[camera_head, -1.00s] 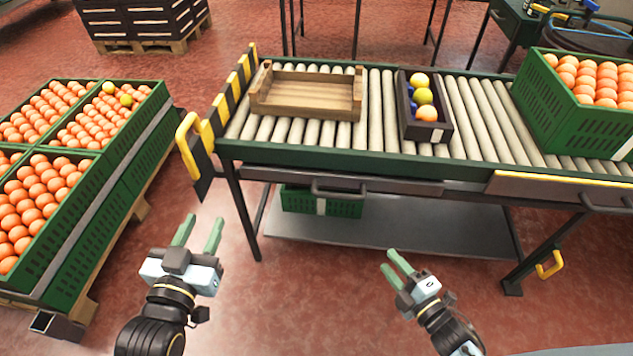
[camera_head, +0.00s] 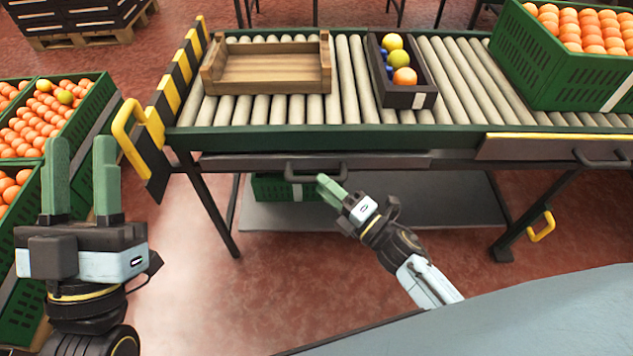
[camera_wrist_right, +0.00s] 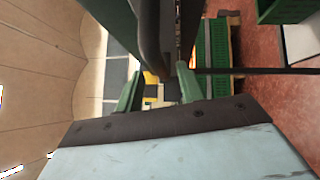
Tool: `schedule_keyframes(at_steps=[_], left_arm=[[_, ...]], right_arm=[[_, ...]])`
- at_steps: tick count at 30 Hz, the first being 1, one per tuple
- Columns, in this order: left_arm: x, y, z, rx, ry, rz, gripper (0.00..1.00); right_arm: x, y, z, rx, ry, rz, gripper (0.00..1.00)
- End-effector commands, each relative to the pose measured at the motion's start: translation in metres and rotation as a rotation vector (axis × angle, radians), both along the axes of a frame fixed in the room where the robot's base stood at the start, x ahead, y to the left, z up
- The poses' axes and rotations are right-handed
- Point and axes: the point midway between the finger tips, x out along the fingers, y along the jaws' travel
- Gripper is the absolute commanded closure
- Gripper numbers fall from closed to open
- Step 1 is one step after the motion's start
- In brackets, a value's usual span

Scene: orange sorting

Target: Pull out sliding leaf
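A dark grey leaf with a bar handle (camera_head: 316,170) sits under the front edge of the roller table. My left gripper (camera_head: 81,180) is open and empty, left of the table.
On the rollers stand a wooden crate (camera_head: 268,88), a dark box (camera_head: 408,97) of fruit and a green crate (camera_head: 560,80) of oranges. Green orange crates (camera_head: 85,125) stand at the left. A yellow-black striped end guard (camera_head: 172,98) borders the table. A lower shelf (camera_head: 430,205) is below.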

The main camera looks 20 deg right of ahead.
Motion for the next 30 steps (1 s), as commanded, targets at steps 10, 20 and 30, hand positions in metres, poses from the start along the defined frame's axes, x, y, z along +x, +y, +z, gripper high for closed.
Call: schedule_keyframes(at_steps=[10, 20, 30], left_arm=[[-0.010, 0.003, 0.006, -0.033, -0.110, 0.001, 0.62], [-0.010, 0.003, 0.006, -0.034, -0.113, 0.001, 0.62], [-0.010, 0.003, 0.006, -0.034, -0.112, 0.001, 0.62]], right_arm=[[0.028, 0.016, 0.004, 0.000, 0.002, 0.000, 0.62], [0.029, 0.016, 0.004, 0.000, 0.001, 0.000, 0.71], [0.028, 0.016, 0.004, 0.001, 0.002, 0.000, 1.00]])
